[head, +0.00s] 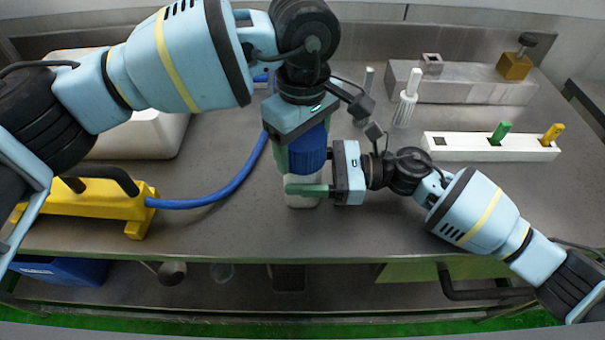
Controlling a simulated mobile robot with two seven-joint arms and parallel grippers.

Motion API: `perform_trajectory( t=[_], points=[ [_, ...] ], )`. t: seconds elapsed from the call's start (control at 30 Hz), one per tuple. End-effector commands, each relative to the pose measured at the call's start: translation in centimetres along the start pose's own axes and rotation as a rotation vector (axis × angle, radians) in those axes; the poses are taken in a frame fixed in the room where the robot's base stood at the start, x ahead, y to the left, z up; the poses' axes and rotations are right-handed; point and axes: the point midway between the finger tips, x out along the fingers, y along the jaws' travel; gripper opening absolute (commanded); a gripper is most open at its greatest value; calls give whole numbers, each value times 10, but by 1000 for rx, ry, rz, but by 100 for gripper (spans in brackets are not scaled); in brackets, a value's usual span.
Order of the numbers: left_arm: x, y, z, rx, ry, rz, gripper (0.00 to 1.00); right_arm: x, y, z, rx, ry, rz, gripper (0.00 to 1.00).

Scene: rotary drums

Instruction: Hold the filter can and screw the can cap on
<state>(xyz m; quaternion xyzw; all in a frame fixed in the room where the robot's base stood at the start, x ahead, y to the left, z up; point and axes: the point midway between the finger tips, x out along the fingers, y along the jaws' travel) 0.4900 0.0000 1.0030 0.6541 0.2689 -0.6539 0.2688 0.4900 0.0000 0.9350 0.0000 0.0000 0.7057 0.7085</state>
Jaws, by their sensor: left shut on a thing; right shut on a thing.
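The blue ribbed can cap (308,152) sits at the top of the pale filter can (302,201), near the middle of the bench. I cannot tell how far the cap is turned onto the can.
A yellow tool (95,205) with a blue hose (225,188) stands at the left. A white box (150,135) is behind it. A white block (480,148) with green and yellow pegs, a clear piece with a white rod (407,105) and a grey block (465,88) stand at the right.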

Motion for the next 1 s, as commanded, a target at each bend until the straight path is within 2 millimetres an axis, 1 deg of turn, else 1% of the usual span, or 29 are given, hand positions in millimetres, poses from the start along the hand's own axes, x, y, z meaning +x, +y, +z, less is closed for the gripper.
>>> perform_trajectory(
  t=[0.1, 0.8, 0.9, 1.0],
  points=[
    [0, 0, 0, 189, 0, 0, 42, 0, 0, 0, 0, 1, 0, 0],
    [0, 0, 0, 1326, 0, 1, 42, 0, 0, 0, 0, 1, 0, 0],
    [1, 0, 0, 1479, 0, 1, 42, 0, 0, 0, 0, 1, 0, 0],
    [1, 0, 0, 1587, 0, 1, 42, 0, 0, 0, 0, 1, 0, 0]
  ],
)
